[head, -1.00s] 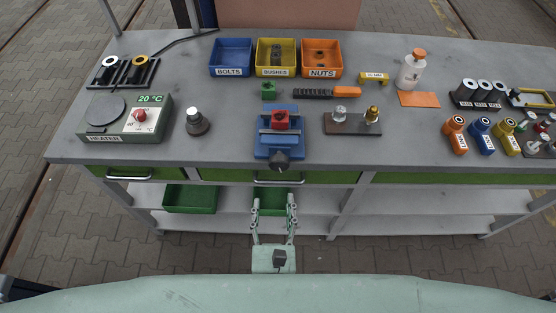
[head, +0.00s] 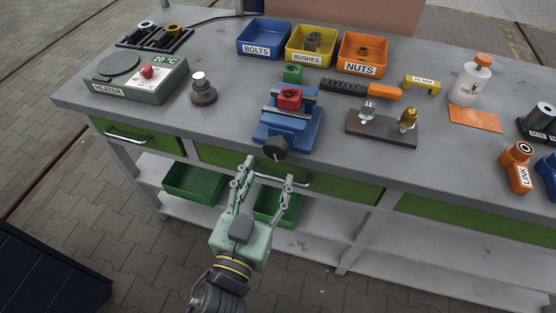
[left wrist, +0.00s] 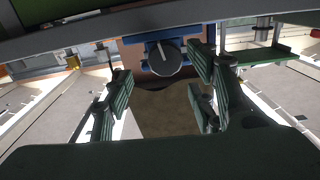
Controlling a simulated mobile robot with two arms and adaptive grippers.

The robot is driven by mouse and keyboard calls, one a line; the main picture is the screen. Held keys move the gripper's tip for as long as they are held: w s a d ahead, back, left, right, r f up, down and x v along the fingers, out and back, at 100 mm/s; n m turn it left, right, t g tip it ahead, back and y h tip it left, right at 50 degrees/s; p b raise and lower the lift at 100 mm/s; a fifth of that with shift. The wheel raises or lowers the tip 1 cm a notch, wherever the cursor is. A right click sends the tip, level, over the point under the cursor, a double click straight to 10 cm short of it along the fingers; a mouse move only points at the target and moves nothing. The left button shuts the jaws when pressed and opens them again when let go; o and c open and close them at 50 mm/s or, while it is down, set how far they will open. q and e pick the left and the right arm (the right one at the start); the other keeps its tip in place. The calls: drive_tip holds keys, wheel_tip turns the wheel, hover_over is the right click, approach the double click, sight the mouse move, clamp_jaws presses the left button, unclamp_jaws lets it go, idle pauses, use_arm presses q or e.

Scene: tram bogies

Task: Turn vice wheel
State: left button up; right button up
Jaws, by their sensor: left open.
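The blue vice (head: 288,122) stands at the front edge of the grey workbench, with a red block (head: 289,97) between its jaws. Its dark round wheel (head: 275,147) faces the front and overhangs the bench edge. My left gripper (head: 268,171) is open and empty, below and in front of the wheel, apart from it. In the left wrist view the wheel (left wrist: 165,58) shows beyond the open fingers (left wrist: 165,90), near the top middle, with part of the blue vice around it. My right gripper is not in view.
A drawer handle (head: 282,178) sticks out under the bench top behind my left gripper. Green bins (head: 195,181) stand on the shelf below. The heater (head: 138,80) and a dark-based post (head: 203,90) stand left of the vice. A plate with fittings (head: 381,128) lies right.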

sight(277, 154)
use_arm(q)
drive_tip(key=p+x, duration=0.2)
drive_tip(key=x, duration=0.4)
drive_tip(key=shift+w+r, duration=0.15)
drive_tip(key=shift+w, duration=0.1)
drive_tip(key=shift+w+d, duration=0.15)
drive_tip(key=shift+w, duration=0.45)
drive_tip(key=shift+c, duration=0.4)
drive_tip(key=c, duration=1)
drive_tip(key=shift+m+p, duration=0.3)
